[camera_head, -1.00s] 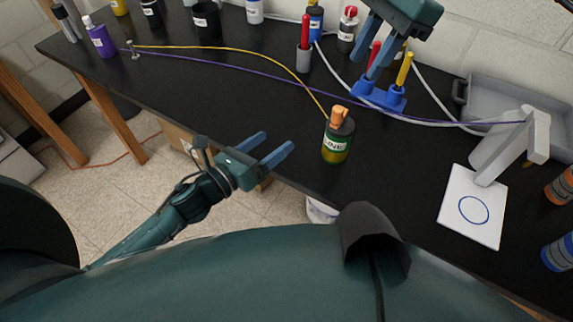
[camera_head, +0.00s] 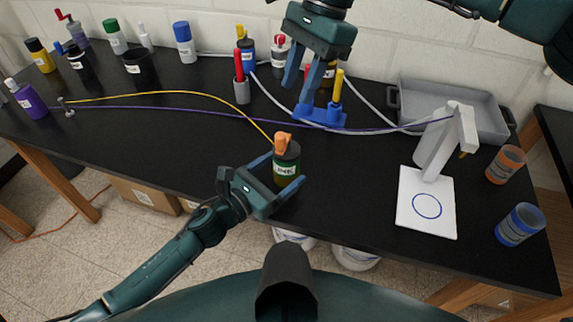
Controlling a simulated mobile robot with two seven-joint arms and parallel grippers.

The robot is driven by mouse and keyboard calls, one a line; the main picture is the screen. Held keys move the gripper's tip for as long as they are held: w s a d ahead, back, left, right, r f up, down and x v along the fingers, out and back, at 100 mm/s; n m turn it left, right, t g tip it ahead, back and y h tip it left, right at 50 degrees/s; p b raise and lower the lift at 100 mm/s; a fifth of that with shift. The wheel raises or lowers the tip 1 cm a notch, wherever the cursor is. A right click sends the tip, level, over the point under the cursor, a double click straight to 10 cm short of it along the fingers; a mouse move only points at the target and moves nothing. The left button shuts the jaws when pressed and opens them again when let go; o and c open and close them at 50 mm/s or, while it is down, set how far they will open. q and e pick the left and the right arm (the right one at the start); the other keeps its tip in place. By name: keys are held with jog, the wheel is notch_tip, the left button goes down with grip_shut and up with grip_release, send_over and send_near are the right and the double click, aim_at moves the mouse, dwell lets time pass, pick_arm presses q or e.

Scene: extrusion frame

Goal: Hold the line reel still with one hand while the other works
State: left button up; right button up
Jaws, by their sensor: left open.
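The line reel (camera_head: 286,164) is a dark green cylinder with a "LINE" label and an orange top, upright near the table's front edge. A yellow line (camera_head: 190,93) runs from it to a small metal post (camera_head: 68,107) at the left. My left gripper (camera_head: 284,172) is open, with its fingers on either side of the reel; I cannot tell if they touch it. My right gripper (camera_head: 299,90) is open and empty, its fingers pointing down just above and left of a blue holder (camera_head: 320,116) with red and yellow handles.
A grey tray (camera_head: 460,107) is behind. Orange (camera_head: 505,165) and blue (camera_head: 519,225) jars stand right; several bottles stand along the back left.

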pick_arm(q)
jog(key=shift+x, duration=1.3)
jog(key=c, duration=1.1)
